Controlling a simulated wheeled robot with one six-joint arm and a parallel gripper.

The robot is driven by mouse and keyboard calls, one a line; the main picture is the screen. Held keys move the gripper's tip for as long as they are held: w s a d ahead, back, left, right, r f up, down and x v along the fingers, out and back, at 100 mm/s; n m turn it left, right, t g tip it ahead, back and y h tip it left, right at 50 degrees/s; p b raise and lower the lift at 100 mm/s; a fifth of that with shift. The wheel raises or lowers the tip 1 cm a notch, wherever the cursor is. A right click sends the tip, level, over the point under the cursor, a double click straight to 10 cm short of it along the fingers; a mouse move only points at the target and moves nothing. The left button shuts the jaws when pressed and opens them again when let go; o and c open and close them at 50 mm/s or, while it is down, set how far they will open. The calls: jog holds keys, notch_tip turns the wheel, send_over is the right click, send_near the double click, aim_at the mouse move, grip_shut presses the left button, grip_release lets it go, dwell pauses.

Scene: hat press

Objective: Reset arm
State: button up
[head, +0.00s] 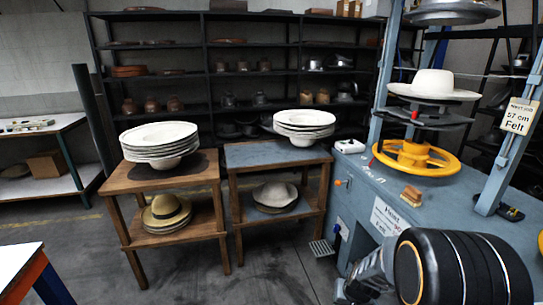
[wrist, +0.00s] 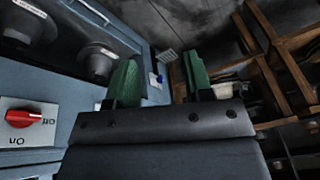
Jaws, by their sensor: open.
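My gripper (wrist: 160,82) shows in the wrist view with its two green fingers apart and nothing between them. In the head view my dark arm fills the lower right corner, in front of the blue hat press (head: 430,195); the fingers are not visible there. A white hat (head: 435,84) sits on the press above a yellow handwheel (head: 415,158). In the wrist view the press's front panel (wrist: 70,60) is at the left, with a red on/off switch (wrist: 24,118).
Two wooden stands hold stacks of white hat bodies, the left stack (head: 158,140) and the right stack (head: 304,122). A straw hat (head: 165,208) lies on a lower shelf. Dark shelving (head: 210,60) lines the back wall. Floor (head: 275,265) is open before the stands.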

jog(key=s+a+r+p, duration=0.1)
jog(key=s+r+p, duration=0.2)
jog(key=r, duration=0.7)
jog(key=s+a+r+n+p, duration=0.1)
jog(key=s+r, duration=0.4)
jog(key=r, duration=0.5)
jog(key=s+a+r+n+p, duration=0.1)
jog(key=s+a+r+p, duration=0.2)
jog(key=r+p, duration=0.3)
notch_tip(320, 180, up, 4)
jog(key=shift+s+a+f+h, duration=0.15)
jog(key=shift+s+h, duration=0.15)
jog(key=shift+s, duration=0.15)
